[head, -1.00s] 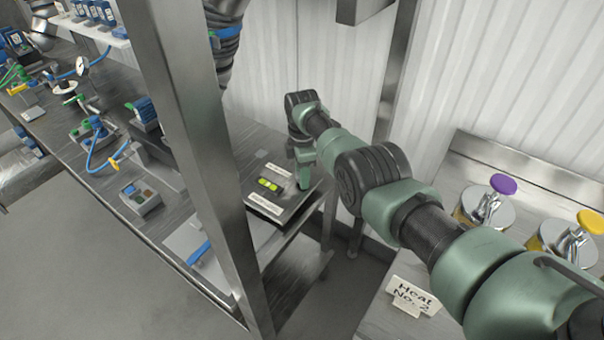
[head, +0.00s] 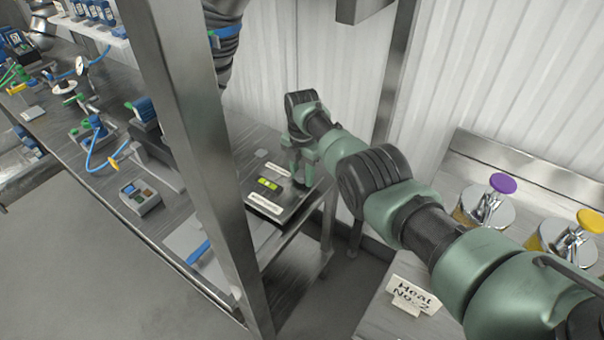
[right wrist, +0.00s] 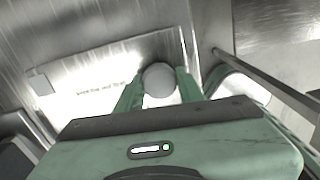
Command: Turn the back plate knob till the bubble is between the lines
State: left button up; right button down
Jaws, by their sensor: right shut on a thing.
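The back plate (head: 287,211) is a dark slab on the bench with pale labels at its front and back. Its level vial (head: 269,185) is bright yellow-green; the bubble and lines are too small to read. My right gripper (head: 303,178) points down at the plate's right end, beside the vial. In the right wrist view a round grey knob (right wrist: 158,80) sits between the fingertips of my right gripper (right wrist: 160,88), which is shut on it. The knob is hidden by the fingers in the head view. My left gripper is out of view.
A steel post (head: 200,170) stands in front of the bench. A small grey box (head: 141,197) and blue-hosed fittings (head: 97,140) lie to the left. On the right are lidded pots with a purple knob (head: 503,183) and a yellow knob (head: 590,222), and a "Meal No. 2" sign (head: 413,295).

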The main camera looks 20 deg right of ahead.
aim_at(302, 173)
jog(key=shift+w+r, duration=0.1)
dwell(0.3)
jog(key=c, duration=0.9)
grip_release()
jog(key=shift+r, duration=0.2)
notch_tip(302, 173, up, 3)
jog(key=shift+f+p, duration=0.15)
jog(key=shift+p, duration=0.6)
jog(key=shift+r+b, duration=0.35)
jog(key=shift+r, duration=1.95)
